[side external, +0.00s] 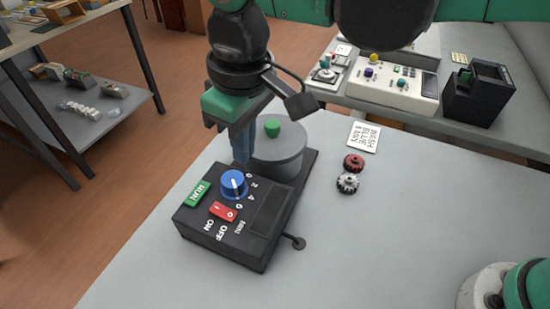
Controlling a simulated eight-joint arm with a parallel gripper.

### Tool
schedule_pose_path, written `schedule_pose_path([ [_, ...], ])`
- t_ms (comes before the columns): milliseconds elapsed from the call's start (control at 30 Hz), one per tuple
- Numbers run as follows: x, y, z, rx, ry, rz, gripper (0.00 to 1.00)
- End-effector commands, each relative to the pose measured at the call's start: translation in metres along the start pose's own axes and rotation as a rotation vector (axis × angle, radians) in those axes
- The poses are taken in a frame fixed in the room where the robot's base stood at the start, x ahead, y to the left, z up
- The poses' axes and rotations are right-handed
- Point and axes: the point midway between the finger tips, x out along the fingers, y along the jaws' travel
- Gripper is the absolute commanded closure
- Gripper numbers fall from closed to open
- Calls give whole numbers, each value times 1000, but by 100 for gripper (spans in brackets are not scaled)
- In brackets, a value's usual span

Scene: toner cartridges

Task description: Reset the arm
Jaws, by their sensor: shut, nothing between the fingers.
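My gripper (240,148) points down in the side external view, above the back left part of a black machine. Its blue-grey fingers are shut and empty. They show just behind the machine's blue dial (234,184) and left of a grey round lid (279,148) with a green knob (272,128). Whether the fingertips touch the machine cannot be told. The black control box (232,238) carries a green RUN button (197,194) and a red rocker switch (223,211) beside ON and OFF labels.
A red gear-like part (353,163) and a silver one (347,183) lie right of the machine, near a printed card (364,137). A side bench behind holds a white device (393,86) and a black device (479,92).

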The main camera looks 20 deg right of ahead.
Motion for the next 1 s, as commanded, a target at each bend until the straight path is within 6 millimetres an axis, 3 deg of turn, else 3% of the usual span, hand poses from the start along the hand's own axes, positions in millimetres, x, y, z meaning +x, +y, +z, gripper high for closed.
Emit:
schedule_pose_path([
  [33,-7,22,10,53,34,3,100],
  [200,-22,92,53,240,182,33,100],
  [400,-21,149,119,449,352,108,100],
  [600,-7,178,173,605,478,196,100],
  [700,-2,184,187,646,513,226,100],
  [1000,2,187,195,667,531,242,100],
])
